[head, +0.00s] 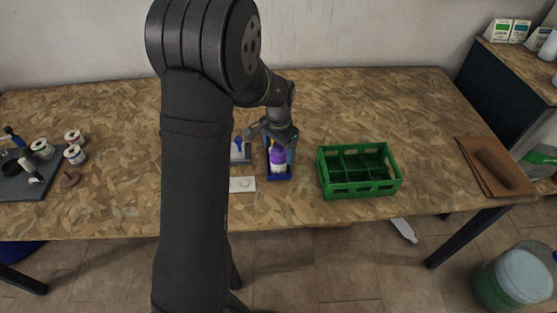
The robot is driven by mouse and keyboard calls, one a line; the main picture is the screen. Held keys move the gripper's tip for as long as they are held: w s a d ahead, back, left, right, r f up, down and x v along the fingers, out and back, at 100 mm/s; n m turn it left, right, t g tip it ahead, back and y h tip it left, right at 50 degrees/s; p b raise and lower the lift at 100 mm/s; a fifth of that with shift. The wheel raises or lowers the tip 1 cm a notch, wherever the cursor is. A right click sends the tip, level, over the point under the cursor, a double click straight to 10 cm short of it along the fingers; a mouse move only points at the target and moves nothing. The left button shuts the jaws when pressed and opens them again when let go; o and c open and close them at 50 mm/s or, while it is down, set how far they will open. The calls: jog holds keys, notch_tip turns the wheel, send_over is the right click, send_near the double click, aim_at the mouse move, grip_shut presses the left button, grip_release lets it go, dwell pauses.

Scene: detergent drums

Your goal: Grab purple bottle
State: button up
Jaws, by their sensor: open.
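A purple bottle (278,158) with a white label and a yellowish top stands upright in a small blue holder (279,177) near the front edge of the table. My gripper (279,142) is at the top of the bottle, coming down from above and behind it. It is open. The fingers are small and partly overlap the bottle, so I cannot tell whether they touch it.
A green crate (359,189) with several compartments stands right of the bottle. A white flat piece (243,184) and a grey item (241,153) lie to its left. A brown board with a roller (495,168) lies at the far right. Small pots (74,136) stand far left.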

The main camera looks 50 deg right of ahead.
notch_tip(320, 180, down, 4)
jog(key=shift+r, duration=0.15)
jog(key=c, duration=1.1)
jog(key=shift+r, duration=0.1)
jog(key=shift+c, duration=0.4)
